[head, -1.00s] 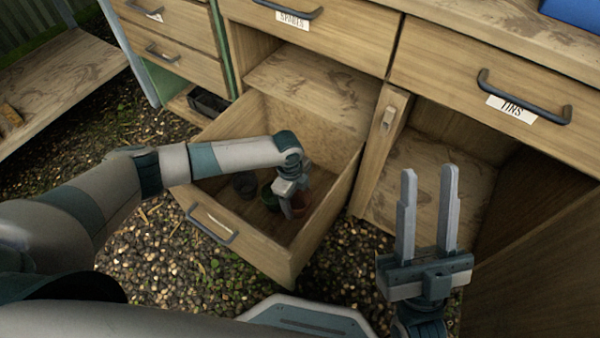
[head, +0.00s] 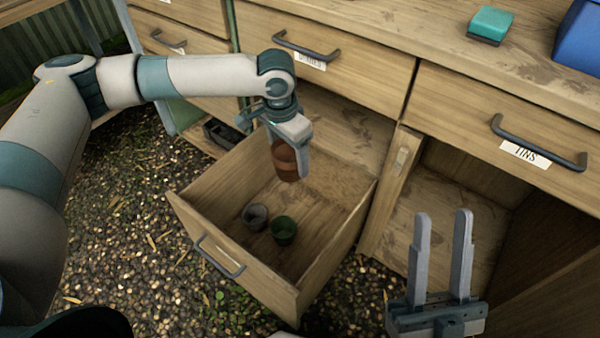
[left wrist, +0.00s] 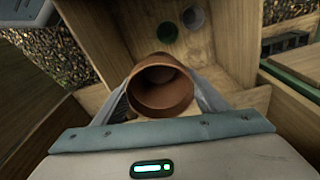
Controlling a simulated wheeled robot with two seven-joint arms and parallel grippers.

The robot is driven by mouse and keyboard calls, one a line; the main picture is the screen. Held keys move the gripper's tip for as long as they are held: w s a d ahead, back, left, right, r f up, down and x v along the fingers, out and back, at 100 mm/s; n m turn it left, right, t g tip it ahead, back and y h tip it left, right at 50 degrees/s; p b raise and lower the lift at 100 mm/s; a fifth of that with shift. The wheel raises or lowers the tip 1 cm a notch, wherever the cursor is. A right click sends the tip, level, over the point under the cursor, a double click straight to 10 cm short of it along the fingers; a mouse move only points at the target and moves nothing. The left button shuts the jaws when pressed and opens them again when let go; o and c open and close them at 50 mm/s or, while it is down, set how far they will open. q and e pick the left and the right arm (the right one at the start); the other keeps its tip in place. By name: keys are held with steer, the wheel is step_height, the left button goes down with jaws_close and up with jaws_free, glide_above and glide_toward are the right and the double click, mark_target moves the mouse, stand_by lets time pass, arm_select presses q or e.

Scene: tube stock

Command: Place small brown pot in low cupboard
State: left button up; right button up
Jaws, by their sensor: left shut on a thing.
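The small brown pot (head: 285,160) hangs in my left gripper (head: 290,150), above the back part of the open drawer. In the left wrist view the brown pot (left wrist: 161,88) sits between the two fingers, its round opening towards the camera. The low cupboard (head: 437,205) is the open compartment to the right of the drawer, under the TINS drawer; its visible floor is bare. My right gripper (head: 442,255) is open and empty, in front of the low cupboard.
The open drawer (head: 265,275) holds a green pot (head: 284,230) and a grey pot (head: 255,216). A wooden post with a latch (head: 402,158) stands between drawer and cupboard. A teal block (head: 490,24) and a blue box (head: 580,40) are on the worktop. Gravel covers the ground.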

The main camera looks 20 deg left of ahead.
arm_select(q)
steer(key=s+a+r+n, duration=0.3)
steer(key=r+n, duration=0.3)
steer(key=r, duration=0.3)
steer(key=shift+s+a+n+y, duration=0.3)
steer(key=shift+s, duration=0.05)
